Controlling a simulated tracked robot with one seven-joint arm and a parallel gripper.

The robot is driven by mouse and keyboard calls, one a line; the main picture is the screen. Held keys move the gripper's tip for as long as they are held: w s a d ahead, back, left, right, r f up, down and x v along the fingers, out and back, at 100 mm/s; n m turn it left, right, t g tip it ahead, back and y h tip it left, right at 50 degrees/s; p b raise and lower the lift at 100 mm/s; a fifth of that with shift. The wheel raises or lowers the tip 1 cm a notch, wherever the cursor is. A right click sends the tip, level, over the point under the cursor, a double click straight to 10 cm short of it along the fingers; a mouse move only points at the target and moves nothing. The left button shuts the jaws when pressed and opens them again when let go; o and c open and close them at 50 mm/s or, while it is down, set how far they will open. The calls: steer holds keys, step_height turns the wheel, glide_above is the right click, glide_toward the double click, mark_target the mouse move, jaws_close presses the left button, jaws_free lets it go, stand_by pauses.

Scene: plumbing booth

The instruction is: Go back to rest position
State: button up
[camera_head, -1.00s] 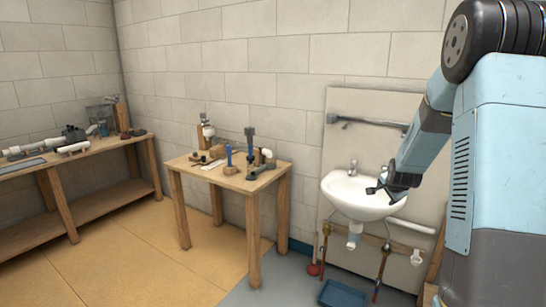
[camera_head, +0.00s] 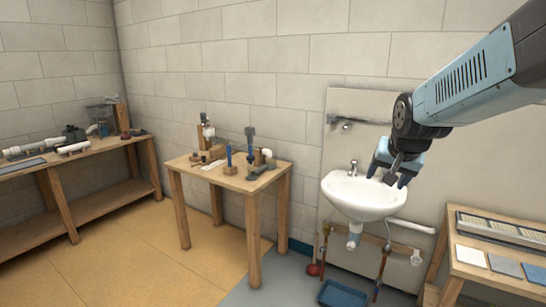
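My gripper (camera_head: 396,178) hangs at the end of my arm, in front of the right side of the white sink (camera_head: 352,195). Its dark fingers point downward and look spread apart, with nothing visible between them. My arm comes in from the upper right edge and covers part of the wall and the panel behind the sink.
A small wooden table (camera_head: 227,183) with tools stands left of the sink. A long workbench (camera_head: 75,165) with pipes runs along the left wall. A wooden bench (camera_head: 456,264) with sample tiles is at right. A blue tray (camera_head: 342,295) lies on the floor below the sink.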

steer(key=s+a+n, duration=0.2)
steer(key=s, duration=0.7)
steer(key=s+a+r+n+g, duration=0.1)
steer(key=s+a+n, duration=0.1)
steer(key=s, duration=0.6)
steer(key=shift+s+r+n+y, duration=0.25)
steer(key=shift+s+n+y, duration=0.15)
steer(key=shift+n, duration=0.1)
